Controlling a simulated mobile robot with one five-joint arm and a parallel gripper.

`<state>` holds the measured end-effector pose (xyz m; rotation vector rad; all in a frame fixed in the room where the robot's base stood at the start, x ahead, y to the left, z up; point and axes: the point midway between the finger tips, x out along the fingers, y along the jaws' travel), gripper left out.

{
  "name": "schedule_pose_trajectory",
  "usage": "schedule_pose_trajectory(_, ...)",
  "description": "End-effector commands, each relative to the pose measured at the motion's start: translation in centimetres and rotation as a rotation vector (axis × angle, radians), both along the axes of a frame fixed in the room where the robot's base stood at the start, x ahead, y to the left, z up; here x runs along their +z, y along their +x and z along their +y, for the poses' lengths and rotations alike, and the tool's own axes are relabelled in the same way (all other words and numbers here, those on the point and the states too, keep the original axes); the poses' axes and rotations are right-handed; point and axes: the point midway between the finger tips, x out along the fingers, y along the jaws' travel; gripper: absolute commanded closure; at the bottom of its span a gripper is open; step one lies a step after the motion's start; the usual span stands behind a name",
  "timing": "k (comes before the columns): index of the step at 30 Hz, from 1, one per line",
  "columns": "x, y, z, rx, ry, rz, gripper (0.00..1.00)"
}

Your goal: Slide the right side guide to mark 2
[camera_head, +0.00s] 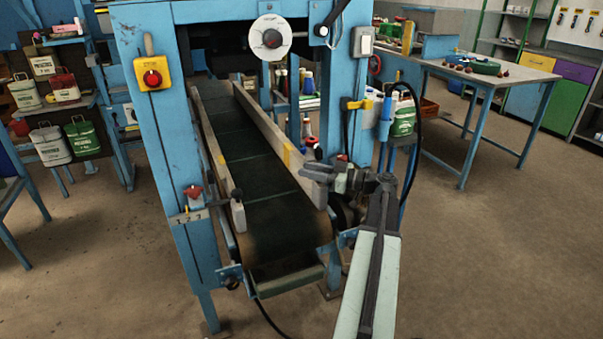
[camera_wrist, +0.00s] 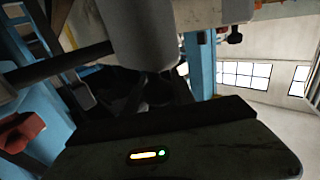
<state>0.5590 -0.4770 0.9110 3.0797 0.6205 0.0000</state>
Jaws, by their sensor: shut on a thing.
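The right side guide (camera_head: 268,127) is a pale rail along the right of the dark belt (camera_head: 250,165), with a yellow patch and a pale end block. My gripper (camera_head: 319,172) is at the near end of this guide and is shut on its end post. In the wrist view, a pale rounded post (camera_wrist: 143,32) stands close in front of my gripper; the fingertips are not clear there. A red clamp knob (camera_head: 342,158) is just right of my gripper; a red knob also shows in the wrist view (camera_wrist: 22,138). The right guide's marks cannot be made out.
The left side guide (camera_head: 209,138) has its own red knob (camera_head: 193,192) and a numbered scale (camera_head: 188,215). The blue machine frame (camera_head: 160,130) surrounds the belt. A blue-legged table (camera_head: 490,75) stands at the right. Floor at the front right is clear.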

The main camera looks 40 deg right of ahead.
Motion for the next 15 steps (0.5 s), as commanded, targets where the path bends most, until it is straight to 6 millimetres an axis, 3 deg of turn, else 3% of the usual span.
schedule_pose_trajectory(6,0.03,0.06,0.01,0.000,0.000,-0.001,1.00)
schedule_pose_trajectory(7,0.03,0.07,0.02,0.000,0.000,-0.001,0.67)
schedule_pose_trajectory(9,0.03,0.08,0.04,0.001,0.000,-0.001,0.49)
schedule_pose_trajectory(15,0.02,0.08,0.09,0.002,0.000,-0.001,0.49)
